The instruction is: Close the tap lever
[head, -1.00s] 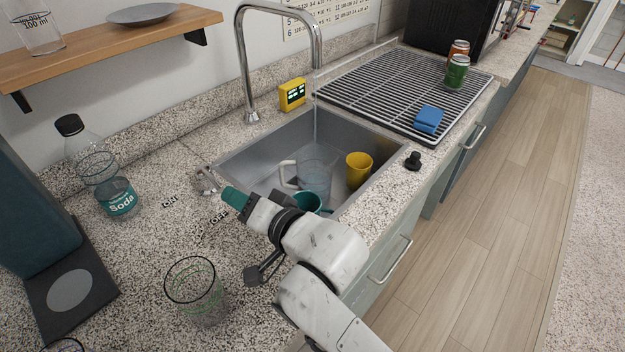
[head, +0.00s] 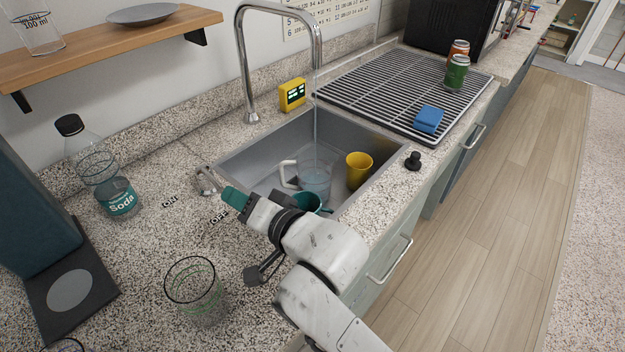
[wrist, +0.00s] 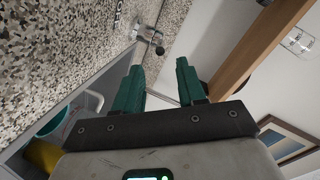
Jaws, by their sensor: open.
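The chrome tap lever (head: 207,181) stands on the speckled counter at the sink's left corner. The ON mark (head: 169,202) and OFF mark (head: 219,217) are printed on the counter near it; I cannot tell its exact angle. Water runs in a thin stream from the tall chrome tap (head: 241,62) into a clear jug (head: 315,180) in the sink. My gripper (head: 235,198) is just in front of the lever, to its lower right, apart from it. In the wrist view its teal fingers (wrist: 160,75) are open and empty, with the lever (wrist: 155,42) beyond their tips.
The sink (head: 258,165) also holds a yellow cup (head: 359,168) and a teal mug (head: 306,202), partly hidden by my arm. A soda bottle (head: 118,196) and a clear glass (head: 193,290) stand left of my gripper.

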